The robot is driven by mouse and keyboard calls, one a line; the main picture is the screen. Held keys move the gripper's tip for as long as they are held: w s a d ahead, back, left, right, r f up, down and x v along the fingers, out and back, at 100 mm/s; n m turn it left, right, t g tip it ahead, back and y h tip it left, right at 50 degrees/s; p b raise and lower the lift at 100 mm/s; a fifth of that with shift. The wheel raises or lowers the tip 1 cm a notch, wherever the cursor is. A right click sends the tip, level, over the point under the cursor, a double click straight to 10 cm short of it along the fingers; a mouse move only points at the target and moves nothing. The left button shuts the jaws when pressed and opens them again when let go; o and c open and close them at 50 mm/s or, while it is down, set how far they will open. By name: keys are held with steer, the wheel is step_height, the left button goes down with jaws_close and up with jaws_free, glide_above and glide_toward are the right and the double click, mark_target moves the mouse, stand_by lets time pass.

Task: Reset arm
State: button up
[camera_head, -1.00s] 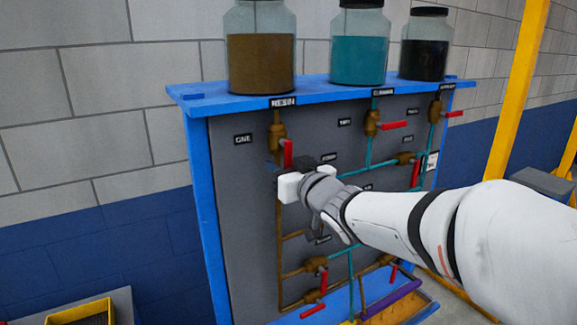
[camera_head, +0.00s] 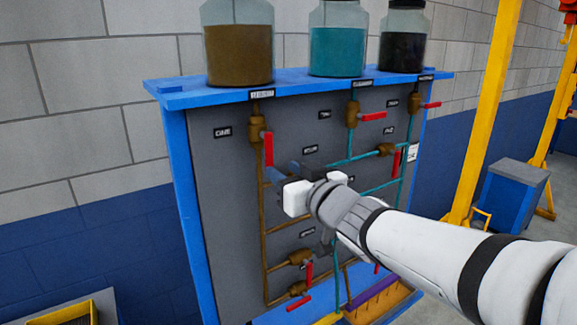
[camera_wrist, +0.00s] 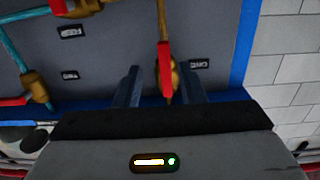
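My gripper (camera_head: 292,172) is in front of the upper middle of the grey panel (camera_head: 225,195), just right of and below the brown valve with a red handle (camera_head: 268,150). That handle hangs straight down. In the wrist view my gripper's two dark fingers (camera_wrist: 160,88) are spread apart. The brown valve (camera_wrist: 166,82) and its red handle show between them in that picture, apparently beyond the fingers; I see no grip on it. My white arm reaches in from the lower right, and my wrist hides part of the panel's middle pipes.
Jars of brown (camera_head: 239,52), teal (camera_head: 337,50) and dark (camera_head: 402,40) liquid stand on the blue shelf (camera_head: 190,92). Other red-handled valves, such as the upper middle one (camera_head: 373,116), stick out from the panel. A yellow post (camera_head: 485,110) and blue cabinet (camera_head: 512,195) stand at right.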

steer(key=s+d+f+m+g+h, duration=0.2)
steer(key=d+f+m+h, duration=0.1)
steer(key=d+f+h, duration=0.3)
steer(key=s+d+f+m+g+h, duration=0.2)
steer(key=d+f+h, duration=0.25)
steer(key=d, duration=0.35)
steer(key=s+d+f+g, duration=0.1)
steer(key=s+f+g, duration=0.3)
steer(key=s, duration=0.3)
steer(key=s+d+f+m+g, duration=0.1)
steer(key=s+f+g, duration=0.2)
steer(key=s+f, duration=0.3)
steer(key=shift+s+g+y, duration=0.4)
steer(key=shift+s+y, duration=0.05)
steer(key=shift+s, duration=0.7)
